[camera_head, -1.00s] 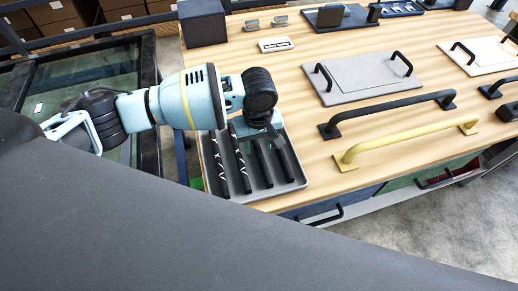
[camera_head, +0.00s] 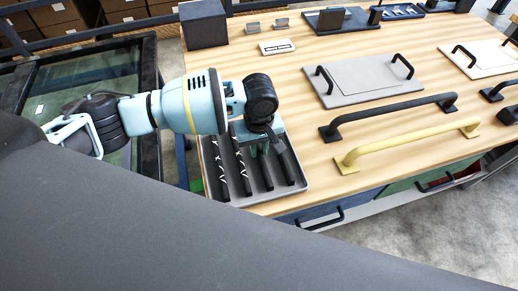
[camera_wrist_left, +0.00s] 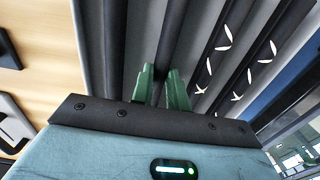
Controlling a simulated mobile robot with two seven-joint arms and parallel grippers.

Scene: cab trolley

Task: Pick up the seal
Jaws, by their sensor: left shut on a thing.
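A grey tray (camera_head: 285,192) on the wooden worktop holds several long dark strips in its grooves. Two strips (camera_head: 222,168) on the left carry white marks; the ones to their right are plain black. My left gripper (camera_head: 260,148) is over the far end of the tray, pointing down. Its green fingers (camera_wrist_left: 161,88) are shut on a plain black strip, the seal (camera_wrist_left: 178,25), which still lies in the tray. The wrist partly hides the tray's far end in the head view. My right gripper is not in view.
A black handle bar (camera_head: 390,116) and a yellow one (camera_head: 405,143) lie right of the tray. A grey panel with two handles (camera_head: 365,78) is behind them. A dark box (camera_head: 203,24) stands at the back left. Bare worktop lies behind the tray.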

